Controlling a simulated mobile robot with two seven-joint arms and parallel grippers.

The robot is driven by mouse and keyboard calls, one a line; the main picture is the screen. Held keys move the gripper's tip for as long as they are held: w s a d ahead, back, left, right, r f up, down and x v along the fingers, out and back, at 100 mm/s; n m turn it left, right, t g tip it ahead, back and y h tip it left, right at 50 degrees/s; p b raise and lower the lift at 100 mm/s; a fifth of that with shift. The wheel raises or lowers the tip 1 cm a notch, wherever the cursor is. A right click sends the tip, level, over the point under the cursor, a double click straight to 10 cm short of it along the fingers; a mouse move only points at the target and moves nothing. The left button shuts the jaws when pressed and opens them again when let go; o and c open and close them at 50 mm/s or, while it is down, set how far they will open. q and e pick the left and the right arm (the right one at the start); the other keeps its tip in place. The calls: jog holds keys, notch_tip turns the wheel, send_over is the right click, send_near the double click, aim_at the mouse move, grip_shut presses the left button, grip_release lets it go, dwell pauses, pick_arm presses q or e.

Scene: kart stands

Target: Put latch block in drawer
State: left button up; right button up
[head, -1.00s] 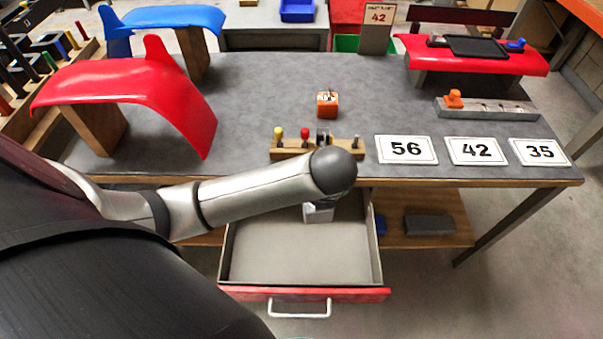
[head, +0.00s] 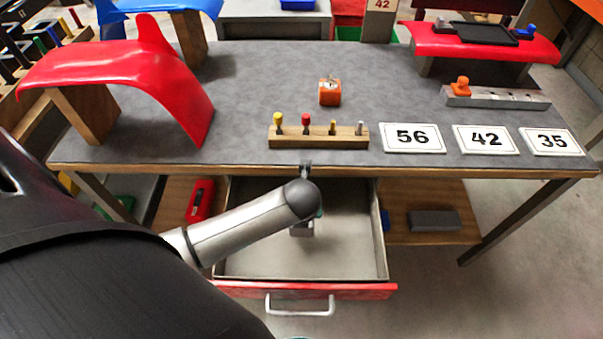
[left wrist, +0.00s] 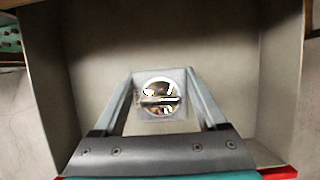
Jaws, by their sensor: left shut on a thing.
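The drawer (head: 255,255) under the table is pulled open, with its red front and white handle facing me. It is otherwise empty, and its grey walls also show in the left wrist view (left wrist: 45,75). My left gripper (left wrist: 160,98) is shut on a small grey block with a round, slotted metal disc, which I take to be the latch block (left wrist: 143,120). It is inside the drawer's outline; its height above the floor is hard to tell. In the head view my arm hides most of the gripper, and the block (head: 301,230) shows just below it. My right gripper is not in view.
The tabletop edge (head: 450,168) lies just behind the drawer. On the table are a wooden peg rack (head: 318,142), an orange cube (head: 330,92), number cards (head: 413,137) and red bodywork (head: 150,75). A dark grey block (head: 433,220) lies on the lower shelf.

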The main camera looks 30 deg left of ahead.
pick_arm(q)
notch_tip(320, 180, down, 6)
jog(key=shift+r+b, duration=0.2)
jog(key=shift+b, duration=0.9)
jog(key=shift+r, duration=0.1)
jog(key=o, duration=1.5)
jog(key=p+v, duration=0.5)
jog(key=v, duration=0.6)
jog(key=shift+s+d+r, duration=0.15)
jog(key=shift+s+r, duration=0.05)
jog(key=shift+r, duration=0.25)
